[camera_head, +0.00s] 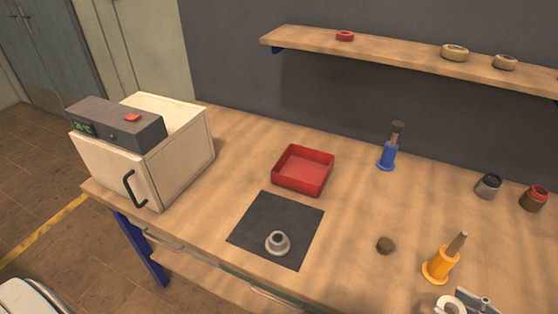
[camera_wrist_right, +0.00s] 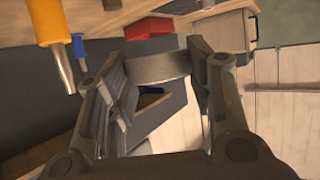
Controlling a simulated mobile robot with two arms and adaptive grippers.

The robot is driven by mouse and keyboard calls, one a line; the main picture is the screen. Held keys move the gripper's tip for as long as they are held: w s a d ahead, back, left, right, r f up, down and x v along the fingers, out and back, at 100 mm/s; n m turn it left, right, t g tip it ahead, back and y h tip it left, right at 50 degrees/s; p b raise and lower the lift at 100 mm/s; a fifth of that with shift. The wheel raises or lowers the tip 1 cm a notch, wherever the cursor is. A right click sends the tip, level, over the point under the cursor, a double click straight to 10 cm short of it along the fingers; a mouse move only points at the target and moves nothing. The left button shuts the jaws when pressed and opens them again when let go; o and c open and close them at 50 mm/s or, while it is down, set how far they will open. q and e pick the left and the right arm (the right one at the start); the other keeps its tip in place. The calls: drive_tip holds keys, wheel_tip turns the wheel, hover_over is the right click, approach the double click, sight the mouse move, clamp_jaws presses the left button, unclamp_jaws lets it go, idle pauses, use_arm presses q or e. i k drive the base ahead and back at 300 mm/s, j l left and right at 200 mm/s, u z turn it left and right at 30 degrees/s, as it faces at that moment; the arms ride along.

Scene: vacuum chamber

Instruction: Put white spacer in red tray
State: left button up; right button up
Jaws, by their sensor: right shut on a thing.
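The white spacer (camera_head: 447,304) is a pale ring at the lower right edge of the head view, partly cut off. My right gripper (camera_head: 465,298) is shut on it. In the right wrist view the spacer (camera_wrist_right: 158,69) sits between the two fingers, tilted relative to the table. The red tray (camera_head: 302,171) is a square, shallow, empty tray at the middle of the table, away to the left of my right gripper. It also shows in the right wrist view (camera_wrist_right: 150,28). My left gripper is in neither view.
An orange holder (camera_head: 439,265) with a rod stands beside my right gripper. A blue holder (camera_head: 388,157), a dark cap (camera_head: 385,245) and two jars stand to the right of the tray. A grey flanged part (camera_head: 277,243) sits on a black mat (camera_head: 250,223). An oven (camera_head: 146,150) stands left.

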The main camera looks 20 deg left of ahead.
sight(306, 170)
drive_tip(key=i+j, duration=0.1)
drive_tip(key=j, duration=0.3)
drive_tip(key=i+j, duration=0.15)
drive_tip(key=j, duration=0.3)
drive_tip(key=i+j, duration=0.1)
drive_tip(key=j, duration=0.3)
drive_tip(key=i+j, duration=0.1)
drive_tip(key=j, duration=0.3)
drive_tip(key=i+j, duration=0.15)
drive_tip(key=j, duration=0.3)
drive_tip(key=i+j+u, duration=0.1)
drive_tip(key=j, duration=0.3)
